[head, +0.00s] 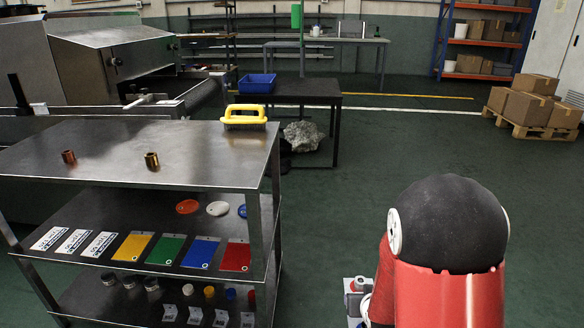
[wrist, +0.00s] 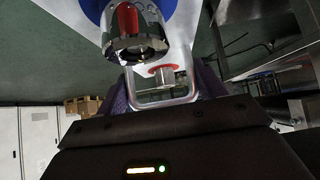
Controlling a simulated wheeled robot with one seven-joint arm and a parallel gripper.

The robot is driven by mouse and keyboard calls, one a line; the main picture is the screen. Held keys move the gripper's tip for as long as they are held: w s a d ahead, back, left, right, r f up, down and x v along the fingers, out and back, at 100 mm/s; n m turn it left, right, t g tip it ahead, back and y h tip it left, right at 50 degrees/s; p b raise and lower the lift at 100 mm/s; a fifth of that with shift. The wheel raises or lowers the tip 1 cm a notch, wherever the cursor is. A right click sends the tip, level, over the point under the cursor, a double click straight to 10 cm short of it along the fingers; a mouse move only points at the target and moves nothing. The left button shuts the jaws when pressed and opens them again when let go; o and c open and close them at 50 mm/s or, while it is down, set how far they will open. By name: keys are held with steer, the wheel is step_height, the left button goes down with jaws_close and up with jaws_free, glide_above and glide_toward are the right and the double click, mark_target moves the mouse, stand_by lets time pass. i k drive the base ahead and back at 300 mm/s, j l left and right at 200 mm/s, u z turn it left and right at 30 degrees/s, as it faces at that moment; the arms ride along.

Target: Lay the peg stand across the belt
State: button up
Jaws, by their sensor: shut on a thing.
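The peg stand (wrist: 188,58) fills the upper middle of the wrist view. It looks like a white board with a blue disc and a red disc, each with a metal cylinder on it, and a metal handle loop. My gripper (wrist: 165,97) is shut on that loop, with its dark fingers at either side. In the head view only a small part of the stand (head: 354,284) shows at the bottom, left of my red arm, which hides the gripper and the rest. The belt is on the steel dryer (head: 110,55) at the back left; its surface is barely visible behind the cart.
A steel cart (head: 110,155) stands between me and the dryer, with a yellow handle (head: 244,116) and two small metal rings on top. A dark table (head: 300,88) with a blue bin (head: 256,83) stands behind. Open floor lies right; boxes on a pallet (head: 530,108) are far right.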

mark_target(173, 89)
steer(key=i+z, duration=0.2)
steer(key=i, duration=1.15)
steer(key=i+l, duration=0.1)
steer(key=i, duration=1.45)
steer(key=i+l+u, duration=0.1)
steer(key=i+u, duration=0.35)
steer(key=i+l+u, duration=0.25)
steer(key=i+u, duration=0.2)
steer(key=i+l+u, duration=0.65)
steer(key=u, duration=0.15)
steer(key=i+l+u, duration=0.1)
steer(key=l+u, duration=0.2)
steer(key=i+l+u, duration=0.15)
steer(key=l+u, duration=0.85)
steer(key=l, duration=0.2)
